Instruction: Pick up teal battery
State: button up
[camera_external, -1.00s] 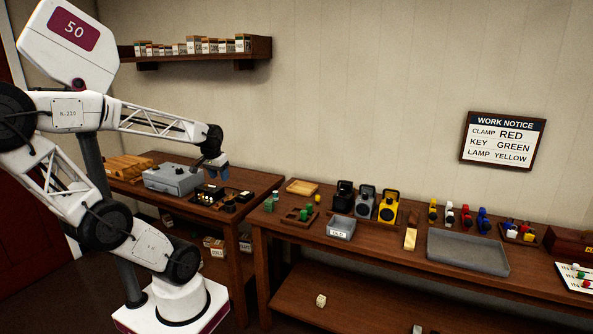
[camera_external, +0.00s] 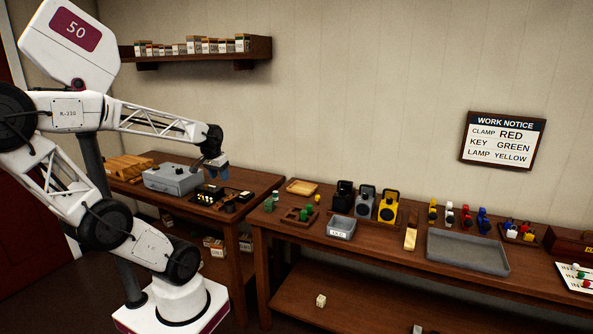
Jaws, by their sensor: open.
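Two small teal-green upright pieces (camera_external: 269,205) stand at the left end of the right-hand bench, left of a wooden tray holding green pieces (camera_external: 303,214). One of them may be the teal battery, but they are too small to tell for sure.
A grey box (camera_external: 172,180) and a dark tray of small parts (camera_external: 207,194) are on the left bench below my gripper. The right bench holds a grey bin (camera_external: 341,229), black, grey and yellow devices (camera_external: 388,207) and a large grey tray (camera_external: 468,251).

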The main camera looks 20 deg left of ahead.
jog(key=shift+o, duration=0.3)
jog(key=shift+o, duration=0.6)
jog(key=n+h, duration=1.1)
jog(key=n, duration=0.6)
send_over(275, 196)
jog(key=s+a, duration=0.2)
jog(key=s, duration=0.6)
notch_tip(275, 196, down, 15)
jog(key=w+a+f+n+t, duration=0.1)
jog(key=w+f+n, duration=0.1)
jog(key=w+a+f+n+t, duration=0.1)
jog(key=w+f+n, duration=0.1)
jog(key=w, duration=0.1)
jog(key=w+a+f+n+t+h, duration=0.1)
jog(key=w+f+n, duration=0.1)
jog(key=shift+w+a+f, duration=0.1)
jog(key=shift+w+a, duration=0.1)
jog(key=shift+a, duration=0.1)
